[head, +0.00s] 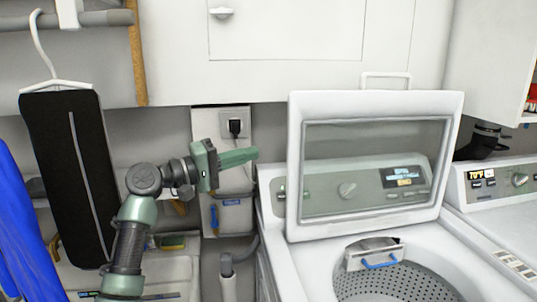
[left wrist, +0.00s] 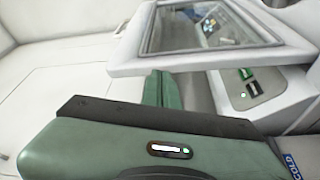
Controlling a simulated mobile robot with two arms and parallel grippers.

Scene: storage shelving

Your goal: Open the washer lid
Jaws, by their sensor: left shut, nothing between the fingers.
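The washer lid (head: 293,170) stands raised, nearly upright, at the back of the top-loading washer (head: 290,265) in the head view. It has a white frame, a clear window and a handle loop (head: 386,77) on its top edge. The control panel shows through the window. The open drum (head: 385,285) shows below. My left gripper (head: 252,156) is shut and empty, left of the lid and apart from it. In the left wrist view the gripper fingers (left wrist: 157,88) point toward the lid (left wrist: 190,58). My right gripper is not in view.
A second machine (head: 500,215) stands close on the right. White cabinets (head: 290,50) hang above the lid. A wall outlet with a plug (head: 234,127) is behind my left gripper. A black garment (head: 68,170) on a hanger and blue cloth (head: 25,235) are at left.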

